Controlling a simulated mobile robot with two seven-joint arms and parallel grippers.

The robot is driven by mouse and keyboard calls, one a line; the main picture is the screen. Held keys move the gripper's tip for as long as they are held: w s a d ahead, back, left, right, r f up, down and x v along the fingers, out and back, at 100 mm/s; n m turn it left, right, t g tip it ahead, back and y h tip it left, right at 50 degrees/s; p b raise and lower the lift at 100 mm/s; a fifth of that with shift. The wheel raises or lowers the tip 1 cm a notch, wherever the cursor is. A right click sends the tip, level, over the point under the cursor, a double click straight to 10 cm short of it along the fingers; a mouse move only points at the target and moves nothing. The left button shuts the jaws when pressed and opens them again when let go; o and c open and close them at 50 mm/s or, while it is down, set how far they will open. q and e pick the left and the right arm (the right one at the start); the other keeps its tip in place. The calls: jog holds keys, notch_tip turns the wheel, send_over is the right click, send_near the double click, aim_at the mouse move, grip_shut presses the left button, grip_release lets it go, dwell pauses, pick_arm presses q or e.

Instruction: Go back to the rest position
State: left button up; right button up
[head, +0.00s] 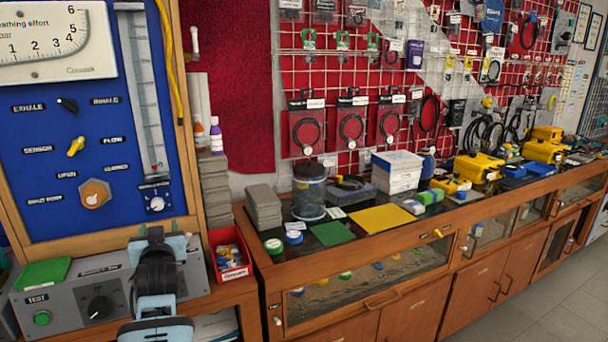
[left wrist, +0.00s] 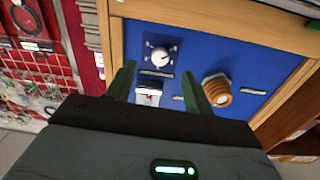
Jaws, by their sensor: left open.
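My left gripper (head: 155,236) is in front of the lower right part of the blue test panel (head: 40,150), above the grey test box. In the left wrist view its two green fingers (left wrist: 159,68) are apart with nothing held between them. The panel's white knob (left wrist: 160,55) and brass fitting (left wrist: 218,90) show beyond the fingers, with the knob lying in the gap as seen. The knob also shows in the head view (head: 156,204), just above my gripper. My right gripper is not in view.
The grey test box (head: 60,302) has a green button and black knob. A red bin (head: 230,254) of small parts is right of my arm. A wooden counter with a glass jar (head: 309,192) and yellow mat (head: 380,218) runs right. Floor is clear at lower right.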

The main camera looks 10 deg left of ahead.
pick_arm(q)
jog(key=s+d+f+m+g+h, duration=0.1)
jog(key=s+d+f+m+h, duration=0.15)
jog(key=s+f, duration=0.5)
jog(key=s+d+f+m+h, duration=0.1)
jog(key=s+d+f, duration=0.25)
jog(key=f, duration=0.65)
jog(key=s+d+f+m+g+h, duration=0.1)
jog(key=s+d+f+m+h, duration=0.15)
jog(key=s+f, duration=0.5)
jog(key=s+d+f+g+h, duration=0.1)
jog(key=s+d+f, duration=0.2)
jog(key=s, duration=0.5)
jog(key=s+d+f+g+h, duration=0.2)
jog(key=s+d+f, duration=0.2)
jog(key=s, duration=0.5)
jog(key=s+d+f+m+g+h, duration=0.1)
jog(key=s+d+f, duration=0.3)
jog(key=s+f, duration=0.3)
jog(key=shift+s+d+h, duration=0.25)
jog(key=shift+s+h, duration=0.15)
jog(key=shift+s, duration=0.7)
